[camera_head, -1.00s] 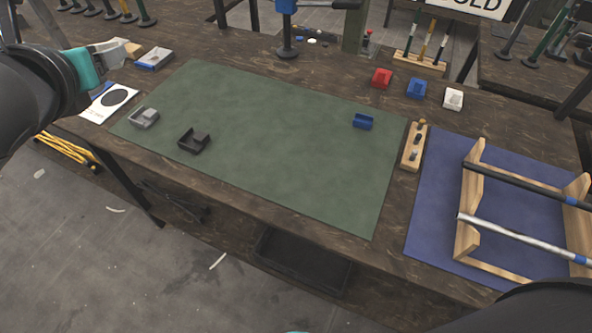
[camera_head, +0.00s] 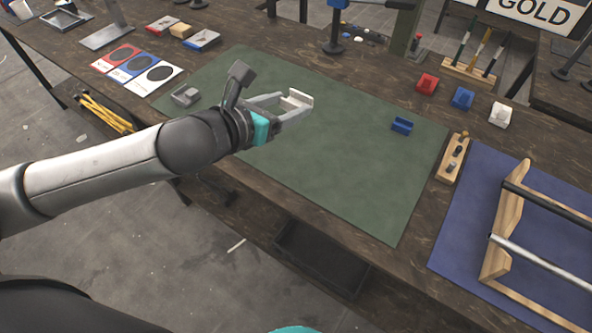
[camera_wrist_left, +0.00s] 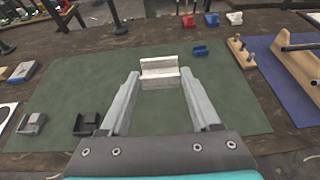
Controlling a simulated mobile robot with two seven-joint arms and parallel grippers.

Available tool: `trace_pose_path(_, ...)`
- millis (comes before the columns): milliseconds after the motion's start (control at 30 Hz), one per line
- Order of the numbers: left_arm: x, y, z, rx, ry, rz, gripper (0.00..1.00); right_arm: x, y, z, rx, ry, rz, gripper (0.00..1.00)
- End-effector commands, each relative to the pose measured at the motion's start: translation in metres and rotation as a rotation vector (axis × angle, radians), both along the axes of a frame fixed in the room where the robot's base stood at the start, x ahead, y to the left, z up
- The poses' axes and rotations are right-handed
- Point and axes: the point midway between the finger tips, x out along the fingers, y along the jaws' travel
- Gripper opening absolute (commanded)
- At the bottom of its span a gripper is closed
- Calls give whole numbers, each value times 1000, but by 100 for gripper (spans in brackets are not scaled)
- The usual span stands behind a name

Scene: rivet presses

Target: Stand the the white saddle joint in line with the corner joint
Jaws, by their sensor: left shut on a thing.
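My left gripper (camera_head: 297,110) is shut on the white saddle joint (camera_head: 297,99), held above the green mat (camera_head: 350,165). In the left wrist view the white saddle joint (camera_wrist_left: 160,73) sits between the fingertips (camera_wrist_left: 160,88), its channel facing up. On the mat lie a grey joint (camera_head: 186,95), a small blue joint (camera_head: 402,126) and, in the wrist view, a dark joint (camera_wrist_left: 87,123). The arm hides the dark joint in the head view. I cannot tell for sure which is the corner joint. My right gripper is out of view.
Red (camera_head: 427,83), blue (camera_head: 462,97) and white (camera_head: 500,114) blocks stand behind the mat. A wooden peg block (camera_head: 453,158) and a wooden rack (camera_head: 505,235) with bars are at right. Colored cards (camera_head: 152,74) lie at left. The mat's middle is clear.

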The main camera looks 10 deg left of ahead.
Motion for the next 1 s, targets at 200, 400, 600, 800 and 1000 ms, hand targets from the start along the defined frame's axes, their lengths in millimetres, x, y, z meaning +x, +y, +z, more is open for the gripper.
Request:
trace_pose_path(200,-2,-1,-47,-2,6,-8,11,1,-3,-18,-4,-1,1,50)
trace_pose_path(400,-2,-1,-102,-2,6,-6,11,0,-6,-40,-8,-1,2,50)
trace_pose_path(600,-2,-1,-146,-3,4,-7,11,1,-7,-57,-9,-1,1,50)
trace_pose_path(800,-1,-1,-160,-1,0,-7,11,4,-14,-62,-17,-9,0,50)
trace_pose_path(1000,-2,-1,-184,-3,3,-6,11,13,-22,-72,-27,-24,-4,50)
